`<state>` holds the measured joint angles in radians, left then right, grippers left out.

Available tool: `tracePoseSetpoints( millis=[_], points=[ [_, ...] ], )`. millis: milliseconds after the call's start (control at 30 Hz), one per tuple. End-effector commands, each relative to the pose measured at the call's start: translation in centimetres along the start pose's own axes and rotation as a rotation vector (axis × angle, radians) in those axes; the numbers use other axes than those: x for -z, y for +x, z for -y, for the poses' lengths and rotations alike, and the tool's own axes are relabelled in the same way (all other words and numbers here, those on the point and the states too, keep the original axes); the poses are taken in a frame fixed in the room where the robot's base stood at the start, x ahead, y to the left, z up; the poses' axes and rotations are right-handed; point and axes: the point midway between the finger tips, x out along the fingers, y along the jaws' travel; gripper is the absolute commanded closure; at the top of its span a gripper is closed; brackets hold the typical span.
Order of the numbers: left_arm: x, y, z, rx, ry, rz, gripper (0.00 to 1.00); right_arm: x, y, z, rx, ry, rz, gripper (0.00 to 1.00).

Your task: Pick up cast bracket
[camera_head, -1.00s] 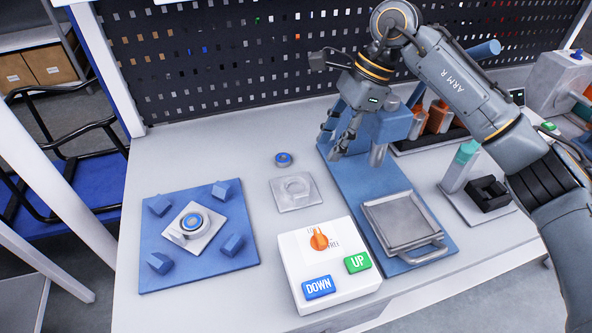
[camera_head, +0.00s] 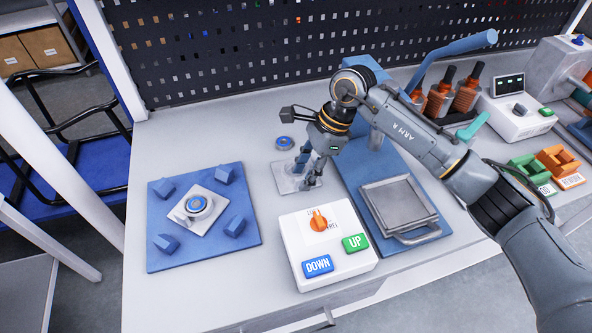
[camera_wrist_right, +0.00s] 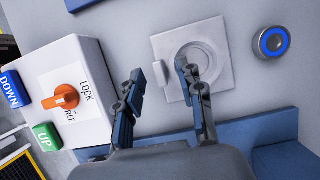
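A light grey square plate with a round raised ring, which looks like the cast bracket (camera_head: 284,178), lies flat on the bench; it also shows in the right wrist view (camera_wrist_right: 219,82). A small upright tab (camera_wrist_right: 161,73) stands at its edge. My right gripper (camera_head: 308,170) points down over the plate's right side and partly hides it. In the right wrist view its fingers (camera_wrist_right: 160,75) are apart, with the tab between the tips. I cannot tell whether they touch it. My left gripper is not in view.
A blue-ringed disc (camera_head: 284,143) lies behind the plate. The control box (camera_head: 338,262) with UP and DOWN buttons stands in front. A blue fixture (camera_head: 165,262) holding a plate with a ringed part is at left. The blue press base (camera_head: 357,187) is at right.

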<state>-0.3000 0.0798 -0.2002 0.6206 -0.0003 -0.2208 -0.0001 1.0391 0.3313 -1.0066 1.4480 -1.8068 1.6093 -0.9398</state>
Motion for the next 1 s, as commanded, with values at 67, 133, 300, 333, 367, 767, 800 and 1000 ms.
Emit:
tracePoseSetpoints(
  millis=[67,133,300,333,367,767,800,1000],
  points=[
    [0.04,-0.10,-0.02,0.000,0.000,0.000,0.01,-0.03,0.37,0.01,0.001,-0.001,0.000,0.62],
    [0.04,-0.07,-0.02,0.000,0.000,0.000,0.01,0.00,0.46,0.02,0.002,-0.001,0.000,0.62],
    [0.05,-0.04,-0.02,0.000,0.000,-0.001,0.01,0.02,0.44,0.02,0.001,-0.001,0.000,0.70],
    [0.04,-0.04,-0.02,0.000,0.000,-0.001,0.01,0.02,0.43,0.02,0.001,-0.001,0.000,0.77],
    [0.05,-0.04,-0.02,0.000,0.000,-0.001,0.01,0.02,0.42,0.02,0.001,-0.001,0.000,0.83],
    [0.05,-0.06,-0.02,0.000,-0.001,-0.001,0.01,-0.03,0.31,0.06,0.003,-0.001,0.001,1.00],
    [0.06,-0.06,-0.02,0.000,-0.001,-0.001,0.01,-0.03,0.31,0.06,0.003,-0.001,0.001,1.00],
    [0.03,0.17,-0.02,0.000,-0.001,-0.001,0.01,-0.18,-0.11,0.10,0.004,-0.002,0.000,1.00]
  ],
)
